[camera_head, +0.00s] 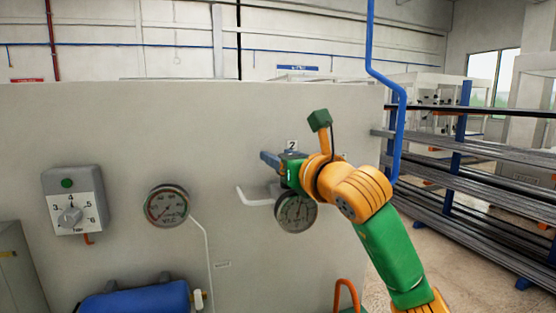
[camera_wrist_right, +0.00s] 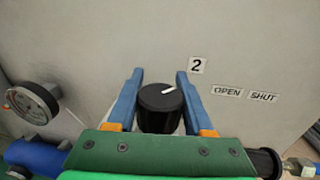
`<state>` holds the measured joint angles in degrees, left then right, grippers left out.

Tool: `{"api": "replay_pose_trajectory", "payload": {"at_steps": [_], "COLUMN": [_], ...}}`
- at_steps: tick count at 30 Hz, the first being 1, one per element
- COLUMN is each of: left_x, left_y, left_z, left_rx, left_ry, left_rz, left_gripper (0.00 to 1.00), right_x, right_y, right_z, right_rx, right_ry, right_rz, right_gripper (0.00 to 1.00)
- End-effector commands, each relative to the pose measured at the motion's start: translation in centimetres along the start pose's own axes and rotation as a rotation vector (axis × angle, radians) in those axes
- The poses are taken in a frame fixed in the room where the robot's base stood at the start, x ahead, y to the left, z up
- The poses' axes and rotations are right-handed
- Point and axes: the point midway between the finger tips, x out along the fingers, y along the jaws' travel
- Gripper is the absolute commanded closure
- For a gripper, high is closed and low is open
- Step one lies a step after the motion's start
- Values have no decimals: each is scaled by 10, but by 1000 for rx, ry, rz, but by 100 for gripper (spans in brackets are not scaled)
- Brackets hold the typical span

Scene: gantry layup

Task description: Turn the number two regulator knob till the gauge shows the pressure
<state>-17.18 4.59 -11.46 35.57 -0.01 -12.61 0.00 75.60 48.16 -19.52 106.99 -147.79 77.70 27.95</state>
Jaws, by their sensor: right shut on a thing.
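The number two label (camera_head: 292,145) is on the pale panel, and it also shows in the right wrist view (camera_wrist_right: 197,66). The black regulator knob (camera_wrist_right: 160,106), with a white pointer mark on top, sits left of that label in the wrist view. My right gripper (camera_head: 268,160) is at the panel; its blue fingers (camera_wrist_right: 160,78) lie on both sides of the knob and are shut on it. My left gripper is out of view.
A blue tank (camera_head: 140,300) is below. OPEN (camera_wrist_right: 227,91) and SHUT (camera_wrist_right: 263,97) labels are right of the knob. Racks of bars (camera_head: 480,155) stand right.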

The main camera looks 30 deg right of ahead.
Motion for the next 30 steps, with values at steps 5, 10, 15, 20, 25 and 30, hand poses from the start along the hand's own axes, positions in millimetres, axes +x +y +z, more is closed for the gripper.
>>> {"api": "replay_pose_trajectory", "payload": {"at_steps": [5,10,15,20,25,30], "left_x": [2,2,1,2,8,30], "left_y": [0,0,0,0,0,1], "left_z": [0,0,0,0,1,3], "left_rx": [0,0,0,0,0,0], "left_ry": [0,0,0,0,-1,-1], "left_rz": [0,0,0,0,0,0], "left_gripper": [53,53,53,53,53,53], "right_x": [0,0,0,0,-6,-42], "right_y": [-2,-2,-2,-2,-2,0], "right_z": [1,1,1,0,-2,-4], "right_rx": [2,2,2,1,2,1], "right_ry": [-3,-3,-3,-2,-4,-9], "right_rz": [-61,-61,-60,-60,-59,-59], "right_gripper": [100,100,18,18,18,18]}}
